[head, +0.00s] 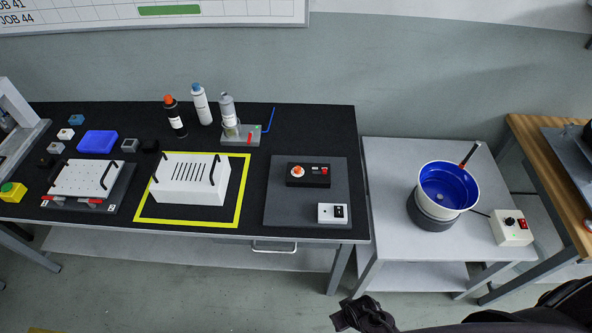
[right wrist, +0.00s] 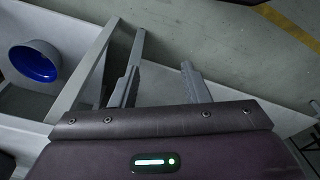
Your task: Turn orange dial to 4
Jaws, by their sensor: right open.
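The orange dial (head: 298,171) sits on a black control box (head: 309,175) on the grey mat at the right end of the black table. The number it points to is too small to read. My right gripper (head: 362,316) is low in the head view, in front of the tables and well away from the dial. In the right wrist view its two fingers (right wrist: 162,88) are spread apart with nothing between them. The dial does not show in the right wrist view. My left gripper is not in view.
A white box (head: 333,213) with a black switch lies in front of the black box on the grey mat (head: 283,207). A blue bowl feeder (head: 447,187) and a controller (head: 511,228) stand on the side table. A white slotted fixture (head: 191,184) stands left of the mat.

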